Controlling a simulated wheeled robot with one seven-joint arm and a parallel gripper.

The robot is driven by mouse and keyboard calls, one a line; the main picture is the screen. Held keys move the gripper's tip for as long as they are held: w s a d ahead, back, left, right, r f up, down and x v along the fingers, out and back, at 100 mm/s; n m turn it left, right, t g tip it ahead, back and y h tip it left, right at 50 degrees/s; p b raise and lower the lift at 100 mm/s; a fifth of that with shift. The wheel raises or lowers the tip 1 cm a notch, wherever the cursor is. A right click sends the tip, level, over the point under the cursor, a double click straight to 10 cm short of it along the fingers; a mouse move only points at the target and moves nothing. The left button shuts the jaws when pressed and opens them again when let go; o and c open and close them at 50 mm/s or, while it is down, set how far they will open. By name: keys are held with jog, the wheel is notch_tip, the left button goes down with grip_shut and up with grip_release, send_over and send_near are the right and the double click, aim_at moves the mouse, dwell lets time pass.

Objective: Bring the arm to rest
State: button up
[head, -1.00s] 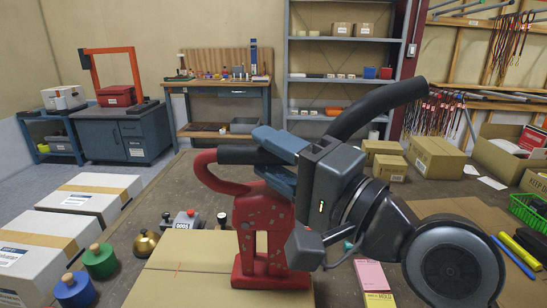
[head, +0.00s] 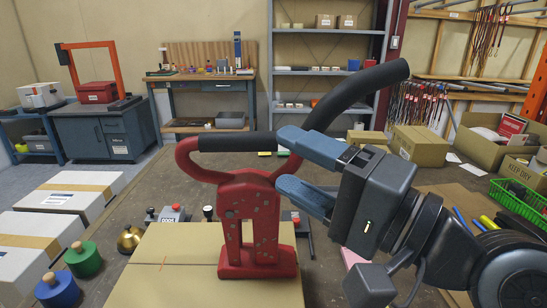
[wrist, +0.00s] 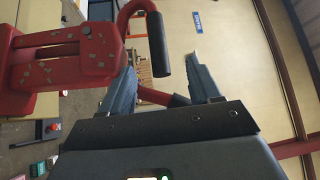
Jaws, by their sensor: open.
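A red metal piece with a speckled body and two black-gripped handles (head: 252,225) stands upright on a cardboard box top in the head view. One grip reaches left and the other curves up to the right. My gripper (head: 284,160) is at the right of its upper part, blue fingers pointing left and spread apart. In the wrist view my gripper (wrist: 163,80) is open with nothing clamped. The red piece (wrist: 62,65) fills the left there, and a black grip shows between and beyond the fingertips. I cannot tell whether a finger touches the right handle.
The cardboard box (head: 190,282) lies under the red piece. White boxes (head: 70,195) and green and blue knobbed weights (head: 83,260) are at the left. Cartons (head: 420,146) and a green basket (head: 518,205) are at the right. A shelf and workbench stand behind.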

jog(key=s+d+f+m+t+h, duration=0.1)
jog(key=s+d+f+t+h, duration=0.1)
jog(key=s+d+f+h, duration=0.6)
jog(key=s+d+f+m+t+h, duration=0.1)
jog(key=s+d+f+h, duration=0.25)
jog(key=f, duration=0.95)
jog(key=s+d+f+n+h, duration=0.1)
jog(key=s+d+n, duration=0.2)
jog(key=s, duration=0.7)
jog(key=s+d+f+n+g+h, duration=0.1)
jog(key=s+n, duration=0.4)
jog(key=s, duration=0.6)
jog(key=shift+s+d+f+h, duration=0.25)
jog(key=shift+d+f+h, duration=0.35)
jog(key=shift+d, duration=0.55)
